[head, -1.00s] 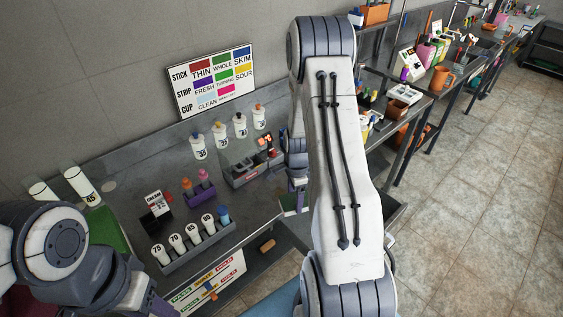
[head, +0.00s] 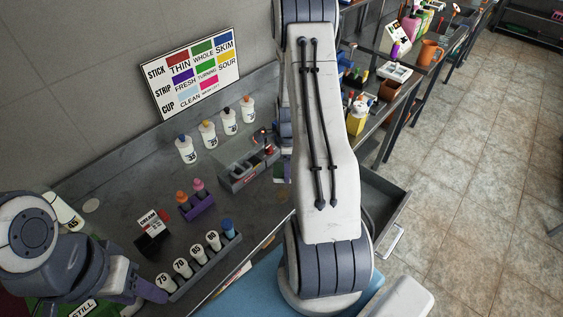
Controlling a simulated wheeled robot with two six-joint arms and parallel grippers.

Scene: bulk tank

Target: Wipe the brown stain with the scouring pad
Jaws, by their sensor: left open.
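I cannot make out a scouring pad or a brown stain in the head view. My left gripper (head: 140,293) is at the lower left, low over the near left part of the grey metal bench (head: 115,215). It is open, its purple fingers are partly cut off by my arm, and I see nothing held in it. It is close to the left end of a grey rack with numbered white-capped vials (head: 190,268). My right arm fills the middle of the view and hides the bench behind it. My right gripper does not show.
A sign board (head: 197,72) leans on the wall behind several white bottles (head: 208,134). A black card holder (head: 152,240), a purple rack (head: 198,207) and a grey caddy (head: 247,170) stand on the bench. An open drawer (head: 388,205) juts out at right.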

